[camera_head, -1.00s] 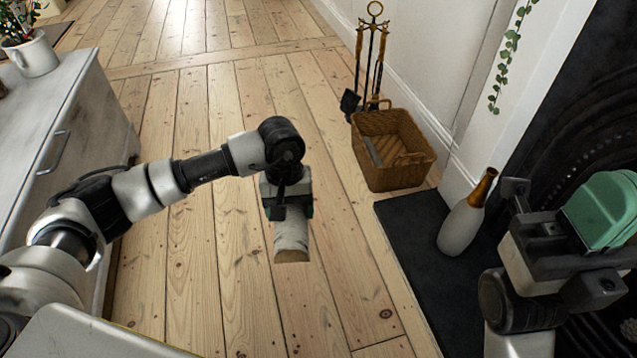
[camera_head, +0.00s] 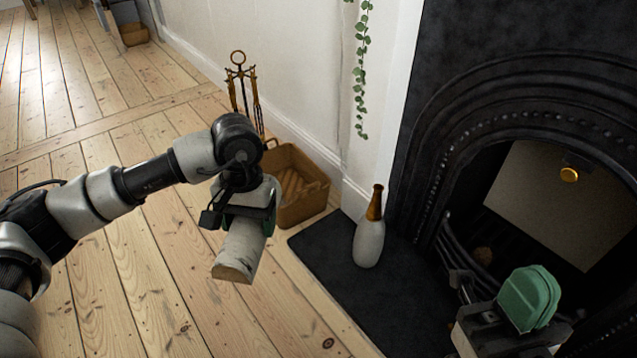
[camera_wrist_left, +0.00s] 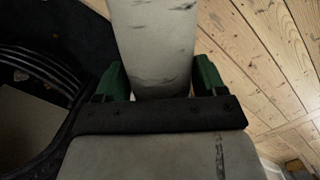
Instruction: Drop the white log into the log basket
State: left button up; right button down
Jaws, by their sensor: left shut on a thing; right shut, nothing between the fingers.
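The white log (camera_head: 240,252) has pale bark with dark marks and a tan cut end. My left gripper (camera_head: 243,215) is shut on it and holds it above the floorboards, tilted. In the left wrist view the log (camera_wrist_left: 153,45) sits between the green fingers of the left gripper (camera_wrist_left: 158,85). The wicker log basket (camera_head: 305,205) stands on the floor behind and to the right of the left gripper, partly hidden by my left arm. My right gripper (camera_head: 530,300) is at the lower right, in front of the fireplace, shut and empty.
A bottle-shaped vase (camera_head: 369,240) stands on the dark hearth slab (camera_head: 350,285), right of the basket. Fire tools (camera_head: 240,85) stand behind the basket by the wall. A black fireplace (camera_head: 450,150) fills the right. Open floorboards (camera_head: 150,300) lie at left.

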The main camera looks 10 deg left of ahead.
aim_at(293, 184)
jog(key=i+j+z, duration=0.6)
jog(key=j, duration=0.35)
jog(key=i+j+z, duration=0.2)
jog(key=i+j, duration=0.15)
jog(key=j, duration=0.15)
jog(key=i+j, duration=0.15)
jog(key=j, duration=0.15)
jog(key=i+j, duration=0.1)
jog(key=j, duration=0.25)
